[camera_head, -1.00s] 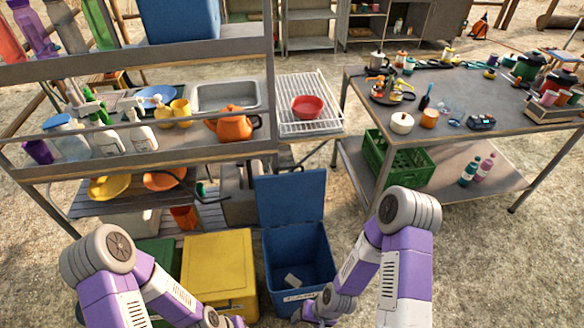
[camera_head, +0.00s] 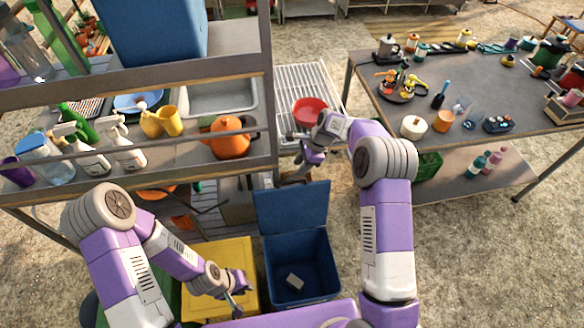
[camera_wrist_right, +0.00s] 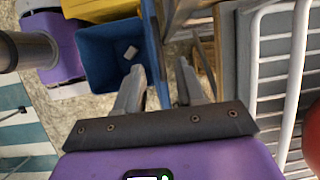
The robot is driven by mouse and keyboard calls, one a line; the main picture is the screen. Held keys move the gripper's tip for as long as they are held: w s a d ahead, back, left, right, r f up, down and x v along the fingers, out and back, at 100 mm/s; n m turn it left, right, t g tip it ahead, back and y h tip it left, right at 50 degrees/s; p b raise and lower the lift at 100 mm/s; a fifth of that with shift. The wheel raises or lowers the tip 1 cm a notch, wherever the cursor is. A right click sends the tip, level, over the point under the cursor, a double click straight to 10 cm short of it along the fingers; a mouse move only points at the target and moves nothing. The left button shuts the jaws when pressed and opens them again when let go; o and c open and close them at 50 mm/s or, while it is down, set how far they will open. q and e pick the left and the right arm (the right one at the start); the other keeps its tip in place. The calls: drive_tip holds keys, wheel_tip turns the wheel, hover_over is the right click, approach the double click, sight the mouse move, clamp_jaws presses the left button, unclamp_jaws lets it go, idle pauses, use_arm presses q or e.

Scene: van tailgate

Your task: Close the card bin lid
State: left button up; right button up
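The blue bin (camera_head: 327,276) stands open on the ground, right of the yellow bin. I take it for the card bin; no label is readable now. Its blue lid (camera_head: 292,208) stands raised at the back edge. A small pale block (camera_head: 294,281) lies inside. My right gripper (camera_head: 290,176) is behind and above the raised lid, apart from it. In the right wrist view its fingers (camera_wrist_right: 160,85) are spread and empty, with the blue bin (camera_wrist_right: 108,62) beyond them. My left gripper (camera_head: 240,292) hangs over the yellow bin; its finger gap is unclear.
The yellow bin (camera_head: 243,256) has its lid down. A metal shelf unit with a sink (camera_head: 222,98) stands behind the bins. A wire rack (camera_head: 303,78) with a red bowl (camera_head: 309,109) is near my right forearm. A table (camera_head: 475,100) stands at right.

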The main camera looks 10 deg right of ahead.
sight(290, 181)
drive_tip(key=b+x, duration=0.1)
drive_tip(key=x, duration=0.6)
drive_tip(key=shift+s+f, duration=0.15)
drive_tip(key=shift+f, duration=0.05)
clamp_jaws()
